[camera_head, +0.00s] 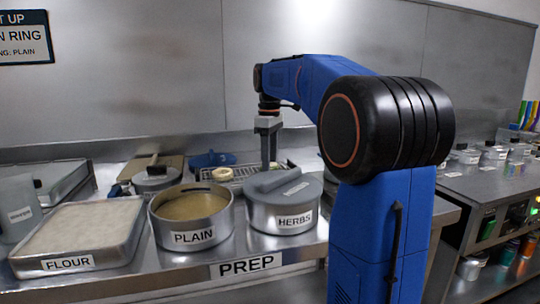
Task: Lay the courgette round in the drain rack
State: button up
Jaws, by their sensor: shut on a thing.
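My gripper (267,147) points straight down over the back of the prep counter, behind the herbs pot. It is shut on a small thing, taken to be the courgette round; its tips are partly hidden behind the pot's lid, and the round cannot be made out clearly. The drain rack (243,173), a dark wire grid in a tray, lies behind the pots, beneath and left of my gripper. A pale yellowish ring-like piece (222,174) sits at the rack's left part.
A plain batter pot (193,213) and a lidded herbs pot (283,219) stand in front of the rack. A flour tray (82,229) is at the left. A lidded pan (156,177) and a blue object (212,159) lie behind. A wall sign (24,38) hangs upper left.

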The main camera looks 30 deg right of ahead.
jog(key=o, duration=0.9)
jog(key=shift+c, duration=0.2)
notch_tip(320, 180, up, 17)
jog(key=shift+r, duration=0.15)
